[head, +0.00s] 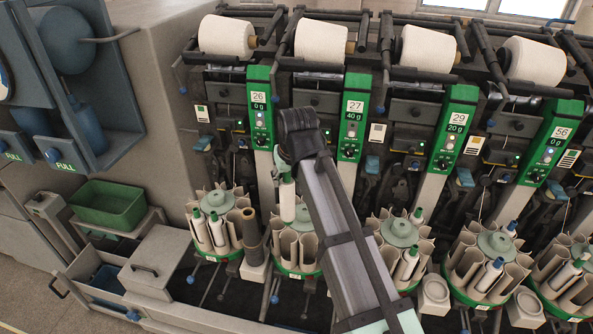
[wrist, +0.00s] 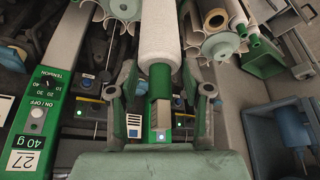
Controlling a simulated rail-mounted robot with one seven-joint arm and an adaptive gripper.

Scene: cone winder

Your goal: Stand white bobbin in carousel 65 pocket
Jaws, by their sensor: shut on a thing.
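A white bobbin (head: 287,201) with a green end is held upright, or nearly so, below my gripper (head: 285,172) in the head view. In the wrist view the white bobbin (wrist: 159,35) runs away from my gripper (wrist: 160,92), whose two fingers close on its green end. The bobbin is in front of or over the carousel (head: 297,273) below the panel marked 27; its lower end overlaps that carousel, and I cannot tell whether it touches. The readable panels say 26, 27, 29 and 56; I see no panel marked 65.
A carousel (head: 212,257) with white bobbins in it stands left, under panel 26. A dark brown tube (head: 250,230) stands between the two carousels. More carousels (head: 487,297) stand to the right. A green bin (head: 108,206) and a grey box (head: 155,262) lie at the left.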

